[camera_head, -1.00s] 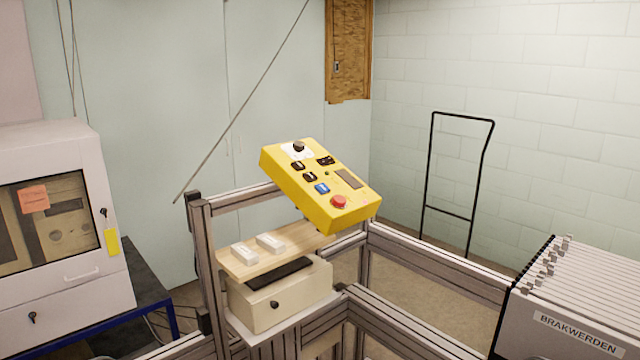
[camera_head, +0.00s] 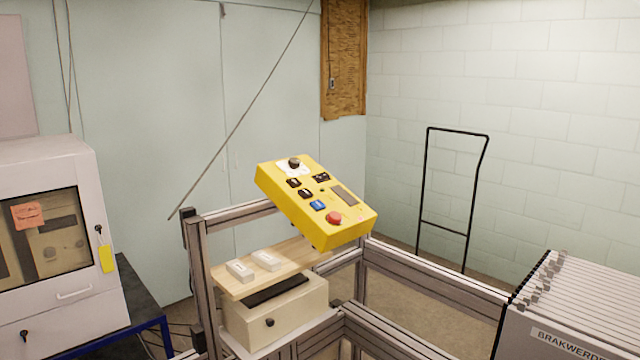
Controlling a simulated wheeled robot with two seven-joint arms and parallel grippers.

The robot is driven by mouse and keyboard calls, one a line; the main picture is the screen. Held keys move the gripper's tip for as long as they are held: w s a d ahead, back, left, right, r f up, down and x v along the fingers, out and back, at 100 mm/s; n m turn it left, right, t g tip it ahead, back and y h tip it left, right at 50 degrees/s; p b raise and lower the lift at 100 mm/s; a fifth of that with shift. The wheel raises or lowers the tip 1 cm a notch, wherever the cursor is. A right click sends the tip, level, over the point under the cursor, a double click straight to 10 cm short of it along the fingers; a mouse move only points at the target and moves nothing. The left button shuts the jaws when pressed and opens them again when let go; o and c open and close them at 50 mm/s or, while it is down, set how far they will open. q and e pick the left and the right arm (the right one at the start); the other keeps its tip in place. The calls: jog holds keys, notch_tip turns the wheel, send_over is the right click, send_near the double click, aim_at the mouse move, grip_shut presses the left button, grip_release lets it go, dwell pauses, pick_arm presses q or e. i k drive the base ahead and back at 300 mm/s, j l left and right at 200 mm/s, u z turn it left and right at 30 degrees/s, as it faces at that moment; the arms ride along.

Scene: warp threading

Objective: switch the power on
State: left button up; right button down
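A yellow control box (camera_head: 316,203) is mounted tilted on a metal frame in the middle of the view. On its face are a black rotary knob (camera_head: 294,163) on a white plate at the top, several black switches (camera_head: 305,193), a blue button (camera_head: 318,205), a small dark display (camera_head: 344,195) and a red round button (camera_head: 334,218) near the lower end. The knob's setting is too small to read. Neither of my grippers shows in the view.
A wooden shelf (camera_head: 228,281) with two white blocks sits below the box, above a beige case (camera_head: 290,312). Metal frame rails (camera_head: 430,272) run right to a grey rack (camera_head: 560,310). A white cabinet (camera_head: 45,315) stands left, a black hand truck (camera_head: 425,190) by the back wall.

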aim_at(323, 176)
jog(key=i+u, duration=0.4)
jog(key=i+l+u, duration=0.2)
jog(key=u, duration=0.25)
jog(key=i, duration=0.15)
